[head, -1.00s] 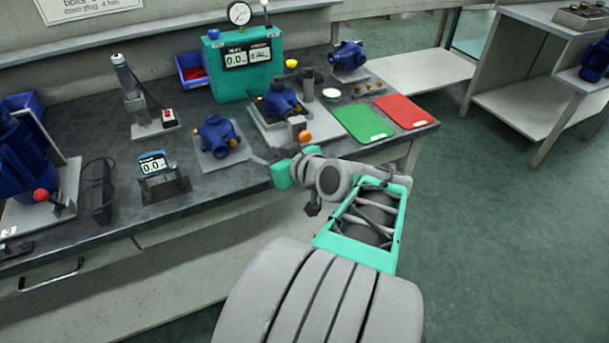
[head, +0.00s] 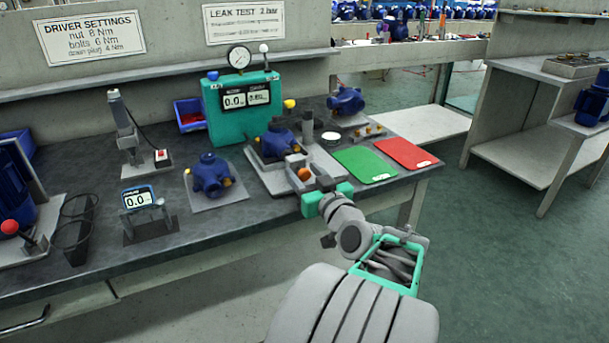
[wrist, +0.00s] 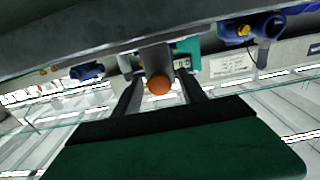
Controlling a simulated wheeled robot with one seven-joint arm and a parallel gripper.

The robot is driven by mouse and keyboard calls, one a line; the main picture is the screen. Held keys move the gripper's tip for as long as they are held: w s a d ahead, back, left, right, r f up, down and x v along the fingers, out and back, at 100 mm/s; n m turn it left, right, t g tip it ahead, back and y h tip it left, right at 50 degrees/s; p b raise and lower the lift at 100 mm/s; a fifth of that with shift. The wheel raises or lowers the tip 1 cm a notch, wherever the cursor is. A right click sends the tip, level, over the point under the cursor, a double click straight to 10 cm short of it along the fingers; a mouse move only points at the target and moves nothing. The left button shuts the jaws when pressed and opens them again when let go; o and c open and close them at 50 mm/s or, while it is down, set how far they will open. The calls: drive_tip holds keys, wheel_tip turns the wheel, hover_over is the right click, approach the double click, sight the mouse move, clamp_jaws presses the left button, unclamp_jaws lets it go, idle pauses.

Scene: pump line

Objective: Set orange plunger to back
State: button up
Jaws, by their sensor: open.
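The orange plunger (head: 305,174) is a round orange knob at the front of the grey fixture (head: 270,180) that holds a blue pump (head: 277,140). In the wrist view, the orange knob (wrist: 159,85) sits between my two dark fingers, in front of a grey block. My gripper (head: 308,178) is open at the bench's front edge, with its fingers reaching towards the knob from the front. A gap shows on each side of the knob in the wrist view, so I see no grip on it. The plunger's shaft is hidden.
A teal leak tester (head: 238,115) with a gauge stands behind the fixture. A green mat (head: 365,164) and a red mat (head: 405,153) lie to the right. Another blue pump (head: 211,175) stands on a plate to the left.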

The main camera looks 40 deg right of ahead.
clamp_jaws()
idle(0.4)
idle(0.9)
